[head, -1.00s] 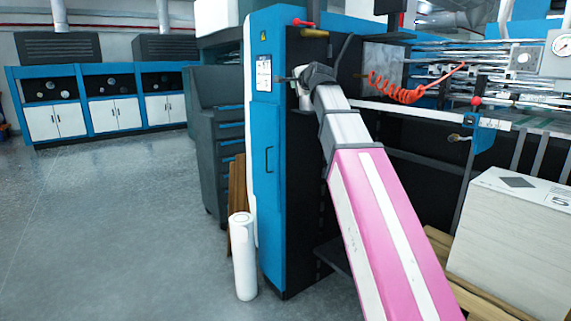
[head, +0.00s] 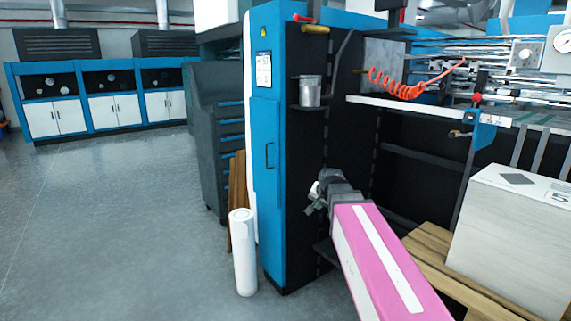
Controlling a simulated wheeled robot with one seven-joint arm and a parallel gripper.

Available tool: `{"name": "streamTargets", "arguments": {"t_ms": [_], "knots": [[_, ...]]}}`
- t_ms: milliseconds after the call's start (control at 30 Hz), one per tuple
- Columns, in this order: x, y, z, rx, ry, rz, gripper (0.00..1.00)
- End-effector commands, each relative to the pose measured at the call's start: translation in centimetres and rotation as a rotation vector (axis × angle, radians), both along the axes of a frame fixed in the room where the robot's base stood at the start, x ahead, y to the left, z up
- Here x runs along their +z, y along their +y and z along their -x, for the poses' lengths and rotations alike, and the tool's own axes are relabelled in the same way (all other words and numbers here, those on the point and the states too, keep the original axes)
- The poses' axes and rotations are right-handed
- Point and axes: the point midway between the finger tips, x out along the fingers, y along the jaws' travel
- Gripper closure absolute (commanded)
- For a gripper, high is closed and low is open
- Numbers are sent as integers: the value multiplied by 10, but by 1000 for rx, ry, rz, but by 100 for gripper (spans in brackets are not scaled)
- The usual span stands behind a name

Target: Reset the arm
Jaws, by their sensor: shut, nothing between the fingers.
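My arm reaches in from the lower right, with its pink and white link in front. My gripper (head: 312,205) is at the end of the arm, low before the black side of the blue machine cabinet (head: 266,150). It looks small and partly turned away, and it appears shut with nothing held. A grey metal cup (head: 309,92) stands on a small dark shelf on the cabinet's side, above my gripper and apart from it.
A white roll (head: 244,255) stands upright on the floor left of my gripper. A wooden pallet (head: 430,245) with a big white stack (head: 515,240) is at the right. A coiled red hose (head: 400,88) hangs above. Open floor (head: 120,220) lies at the left.

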Motion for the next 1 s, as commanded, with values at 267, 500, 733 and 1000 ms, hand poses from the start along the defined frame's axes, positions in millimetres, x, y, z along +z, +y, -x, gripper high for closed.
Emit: {"name": "streamTargets", "arguments": {"t_ms": [267, 500, 733, 1000], "knots": [[-102, -27, 72, 156, 203, 143, 100], [-170, -47, 138, 306, 375, 229, 100], [-205, -58, 180, 404, 480, 266, 100], [-211, -60, 188, 427, 500, 272, 100]]}}
